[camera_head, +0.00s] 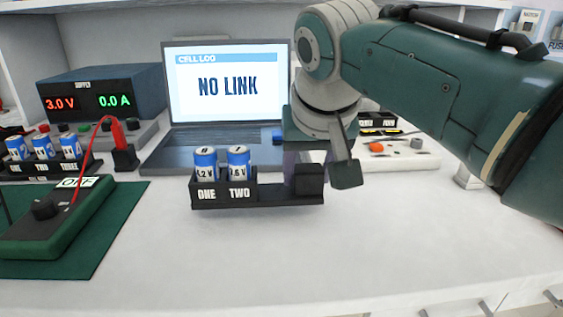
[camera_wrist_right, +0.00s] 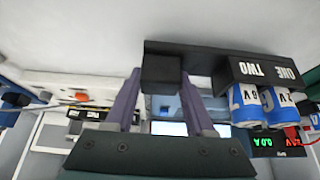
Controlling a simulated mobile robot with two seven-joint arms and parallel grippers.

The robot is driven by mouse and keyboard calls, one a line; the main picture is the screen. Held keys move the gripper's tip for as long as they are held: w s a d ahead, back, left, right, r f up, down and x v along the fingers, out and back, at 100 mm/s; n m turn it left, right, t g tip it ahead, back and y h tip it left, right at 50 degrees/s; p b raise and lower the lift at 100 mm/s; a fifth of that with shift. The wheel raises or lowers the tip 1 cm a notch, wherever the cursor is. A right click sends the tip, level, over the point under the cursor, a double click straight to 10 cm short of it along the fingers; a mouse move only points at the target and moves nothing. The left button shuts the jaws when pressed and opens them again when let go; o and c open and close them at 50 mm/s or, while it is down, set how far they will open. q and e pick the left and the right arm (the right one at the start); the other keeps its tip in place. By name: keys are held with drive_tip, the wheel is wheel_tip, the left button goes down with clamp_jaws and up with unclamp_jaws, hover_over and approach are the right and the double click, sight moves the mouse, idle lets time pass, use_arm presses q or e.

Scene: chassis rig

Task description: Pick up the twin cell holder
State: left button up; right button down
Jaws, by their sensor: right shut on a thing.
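The twin cell holder (camera_head: 272,193) is a long black tray marked ONE and TWO, with a square black grip block at its right end. Two blue-and-white cells (camera_head: 205,163) (camera_head: 238,162) stand upright in it. It also shows in the right wrist view (camera_wrist_right: 205,62), upside down there. My right gripper (camera_head: 306,165) is shut on the grip block, with a finger on either side of it in the right wrist view (camera_wrist_right: 160,76). The holder looks level, and a faint shadow lies on the bench below it; any gap is hard to judge. My left gripper is not in view.
Behind the holder stands a laptop (camera_head: 228,85) reading NO LINK. At left are a power supply (camera_head: 102,92), another black cell rack (camera_head: 48,166) and a green meter (camera_head: 65,222) on a green mat (camera_head: 118,232). The white bench (camera_head: 330,255) in front is clear.

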use_arm(q)
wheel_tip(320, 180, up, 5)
drive_tip(key=p, duration=0.4)
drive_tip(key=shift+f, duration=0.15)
use_arm(e)
wheel_tip(320, 180, up, 17)
drive_tip(key=b, duration=0.2)
hover_over(307, 189)
drive_tip(key=w, duration=0.2)
drive_tip(key=shift+f, duration=2.85)
drive_tip(key=shift+s+d+f+b, duration=0.1)
drive_tip(key=shift+f+b, duration=0.6)
drive_tip(key=shift+f, duration=2.2)
use_arm(q)
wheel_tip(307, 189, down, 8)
drive_tip(key=b, duration=0.4)
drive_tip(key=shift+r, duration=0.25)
use_arm(e)
drive_tip(key=shift+f, duration=4.3)
